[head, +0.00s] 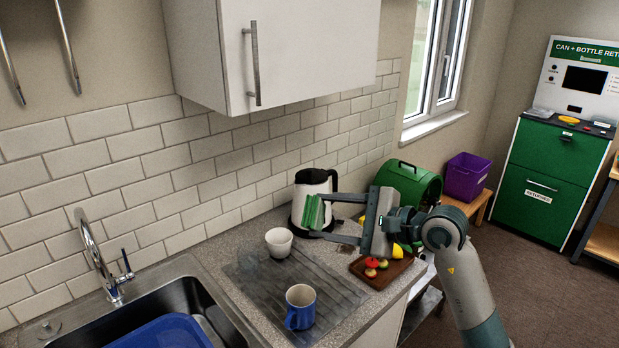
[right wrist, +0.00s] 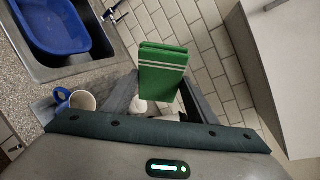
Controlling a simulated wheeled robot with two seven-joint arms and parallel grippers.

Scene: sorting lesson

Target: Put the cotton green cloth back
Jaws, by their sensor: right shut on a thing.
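The green cloth (head: 313,212) is folded and has pale stripes. My right gripper (head: 318,216) is shut on it and holds it up in front of the kettle, above the counter. The cloth also shows in the right wrist view (right wrist: 163,72), standing up between the fingers, with white stripes across it. My left gripper is not in view.
A kettle (head: 318,182), a white cup (head: 279,242) and a blue mug (head: 300,306) stand on the counter. A brown tray (head: 362,274) holds toy-like food. The sink (head: 205,294) holds a blue basin (head: 165,334). A green drum (head: 408,184) stands behind my gripper. A wall cupboard (head: 300,50) hangs above.

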